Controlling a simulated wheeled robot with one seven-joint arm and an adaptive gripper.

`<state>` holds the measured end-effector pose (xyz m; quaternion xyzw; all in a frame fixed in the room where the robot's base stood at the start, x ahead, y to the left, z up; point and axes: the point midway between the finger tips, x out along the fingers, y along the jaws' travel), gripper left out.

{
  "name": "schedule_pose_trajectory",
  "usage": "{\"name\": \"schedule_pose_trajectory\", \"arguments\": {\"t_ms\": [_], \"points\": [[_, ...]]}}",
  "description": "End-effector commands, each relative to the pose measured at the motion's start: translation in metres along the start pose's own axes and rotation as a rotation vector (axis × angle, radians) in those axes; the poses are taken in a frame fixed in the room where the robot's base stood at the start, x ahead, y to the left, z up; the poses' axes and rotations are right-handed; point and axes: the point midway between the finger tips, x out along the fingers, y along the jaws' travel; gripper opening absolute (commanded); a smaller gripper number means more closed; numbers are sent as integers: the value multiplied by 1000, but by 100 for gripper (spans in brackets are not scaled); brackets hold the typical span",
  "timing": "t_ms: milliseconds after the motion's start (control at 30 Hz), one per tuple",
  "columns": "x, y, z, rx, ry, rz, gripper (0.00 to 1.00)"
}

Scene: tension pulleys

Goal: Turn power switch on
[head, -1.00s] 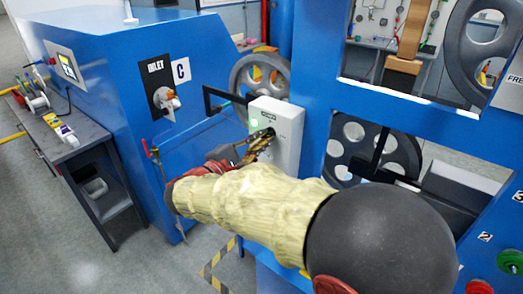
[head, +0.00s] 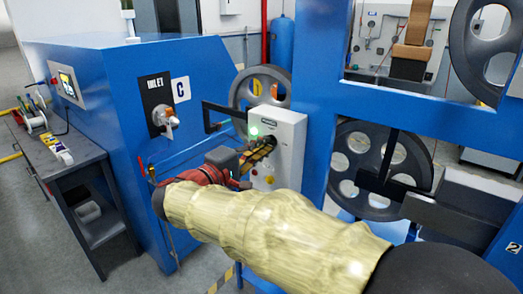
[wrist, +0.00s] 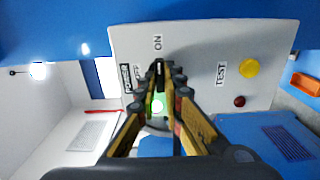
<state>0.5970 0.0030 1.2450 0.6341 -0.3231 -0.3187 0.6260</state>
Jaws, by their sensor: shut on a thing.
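The grey-white control box (head: 290,135) stands in the middle of the head view, with a lit green lamp (head: 254,131) on its face. In the wrist view its panel (wrist: 205,45) carries the words ON, OFF, POWER and TEST. My gripper (head: 268,146) reaches the box face from the left. In the wrist view my gripper's fingertips (wrist: 160,72) are closed together at the power switch (wrist: 158,66), just below the word ON. The fingers hide most of the switch, so its exact position is unclear. A green glow shows between the fingers.
A yellow button (wrist: 249,67) and a dark red button (wrist: 239,101) sit beside TEST. A blue machine with an inlet valve (head: 166,120) stands left of my arm. Grey pulley wheels (head: 375,160) and the blue frame (head: 315,90) flank the box.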

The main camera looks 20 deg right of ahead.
Motion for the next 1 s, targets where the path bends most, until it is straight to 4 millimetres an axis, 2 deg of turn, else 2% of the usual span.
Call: {"name": "schedule_pose_trajectory", "arguments": {"t_ms": [367, 400, 667, 1000], "points": [[0, -1, 0, 2, 0, -2, 0], [0, -1, 0, 2, 0, -2, 11], [0, -1, 0, 2, 0, -1, 26], [-2, 0, 0, 2, 0, 0, 27]]}}
